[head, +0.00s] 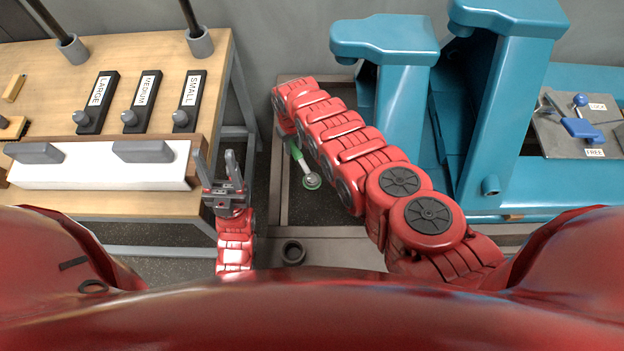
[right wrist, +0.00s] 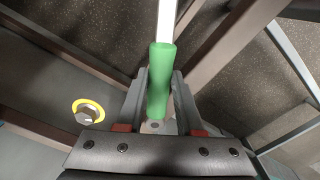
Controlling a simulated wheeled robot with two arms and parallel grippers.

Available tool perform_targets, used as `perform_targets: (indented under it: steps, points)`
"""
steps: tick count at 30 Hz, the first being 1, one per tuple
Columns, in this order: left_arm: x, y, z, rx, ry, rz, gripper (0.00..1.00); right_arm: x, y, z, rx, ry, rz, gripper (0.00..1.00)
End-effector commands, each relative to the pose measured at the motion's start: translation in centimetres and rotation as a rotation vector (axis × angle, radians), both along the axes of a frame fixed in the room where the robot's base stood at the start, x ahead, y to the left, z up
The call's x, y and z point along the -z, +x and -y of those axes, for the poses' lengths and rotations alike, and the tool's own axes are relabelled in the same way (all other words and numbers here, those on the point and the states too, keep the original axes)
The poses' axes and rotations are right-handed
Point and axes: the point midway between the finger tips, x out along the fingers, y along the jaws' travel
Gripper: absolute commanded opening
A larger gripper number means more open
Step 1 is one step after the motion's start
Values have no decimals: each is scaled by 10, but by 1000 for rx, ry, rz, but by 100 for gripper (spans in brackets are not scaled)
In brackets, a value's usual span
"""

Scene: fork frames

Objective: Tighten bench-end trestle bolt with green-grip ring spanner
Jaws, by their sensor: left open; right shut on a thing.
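The green-grip ring spanner (head: 297,150) is in my right gripper, low between the bench and the blue machine. In the right wrist view its green grip (right wrist: 160,85) lies between the fingers of my right gripper (right wrist: 160,78), and the pale shank runs up out of frame. Another bolt, with a yellow surround (right wrist: 88,112), shows left of the gripper. My left gripper (head: 229,168) is open and empty beside the bench's right end.
A blue machine (head: 500,110) stands close right of my right arm, with a lever plate (head: 580,130). Metal frame rails surround the spanner.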

Motion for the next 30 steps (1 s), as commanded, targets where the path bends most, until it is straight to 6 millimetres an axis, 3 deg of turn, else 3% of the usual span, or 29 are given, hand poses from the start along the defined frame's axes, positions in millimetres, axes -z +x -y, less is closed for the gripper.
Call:
perform_targets:
  steps: [30]
  points:
    - [-6, 0, 0, 0, 0, 0, 50, -7, 1, 0, 1, 1, 1, 0]
